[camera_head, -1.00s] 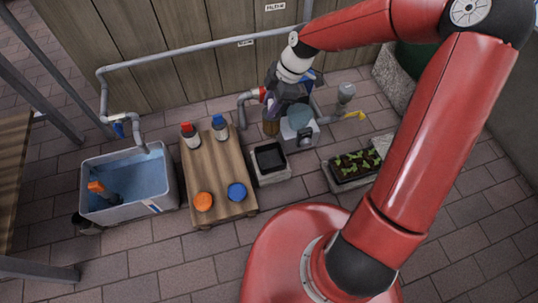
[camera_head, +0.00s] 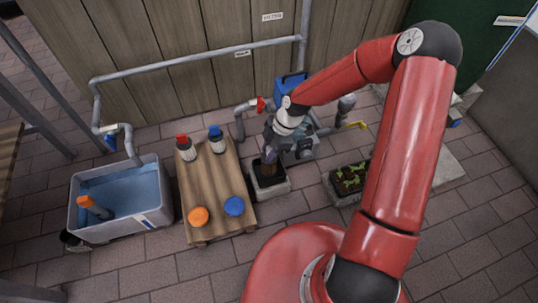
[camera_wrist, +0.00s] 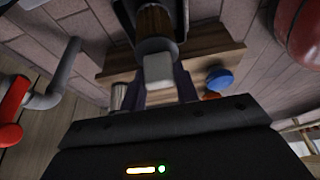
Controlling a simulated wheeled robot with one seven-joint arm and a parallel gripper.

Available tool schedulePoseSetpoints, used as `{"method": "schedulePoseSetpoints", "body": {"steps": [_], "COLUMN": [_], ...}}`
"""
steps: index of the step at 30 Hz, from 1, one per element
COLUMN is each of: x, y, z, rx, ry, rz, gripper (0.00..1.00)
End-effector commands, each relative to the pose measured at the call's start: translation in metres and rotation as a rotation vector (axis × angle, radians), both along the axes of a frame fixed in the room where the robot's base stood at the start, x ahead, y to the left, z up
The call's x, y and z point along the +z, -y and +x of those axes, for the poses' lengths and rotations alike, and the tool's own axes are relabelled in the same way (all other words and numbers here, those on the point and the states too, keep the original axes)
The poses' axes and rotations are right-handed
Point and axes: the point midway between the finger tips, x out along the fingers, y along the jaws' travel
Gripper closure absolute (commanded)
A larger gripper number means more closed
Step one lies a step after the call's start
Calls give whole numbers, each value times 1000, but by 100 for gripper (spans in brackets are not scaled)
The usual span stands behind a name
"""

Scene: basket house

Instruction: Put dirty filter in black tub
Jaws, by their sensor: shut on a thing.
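The dirty filter is a brown cylinder (camera_head: 268,167) hanging from my gripper (camera_head: 274,148), over the black tub (camera_head: 273,182). The tub is a small square black container with a pale surround. The filter's lower end overlaps the tub opening; I cannot tell whether it is inside or just above it. In the wrist view the filter's brown body (camera_wrist: 154,22) points away beyond a grey collar. My gripper's fingers (camera_wrist: 160,85) are shut around its pale end piece. The filter hides part of the tub.
A wooden pallet (camera_head: 215,190) with red- and blue-capped bottles and orange and blue lids stands left of the tub. A blue water bin (camera_head: 123,195) is further left. A grey filter housing (camera_head: 305,140) with pipes is behind right; a plant tray (camera_head: 350,180) is right.

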Motion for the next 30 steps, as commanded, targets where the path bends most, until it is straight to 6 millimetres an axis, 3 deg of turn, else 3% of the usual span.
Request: {"method": "schedulePoseSetpoints", "body": {"steps": [4,15,16,21,30], "x": [-25,-29,-29,-29,-26], "y": [-1,0,0,0,0], "z": [0,0,0,0,0], "rx": [0,0,0,0,0], "ry": [-2,-1,-1,-1,0], "rz": [0,1,1,1,1], "gripper": [100,100,68,48,48]}}
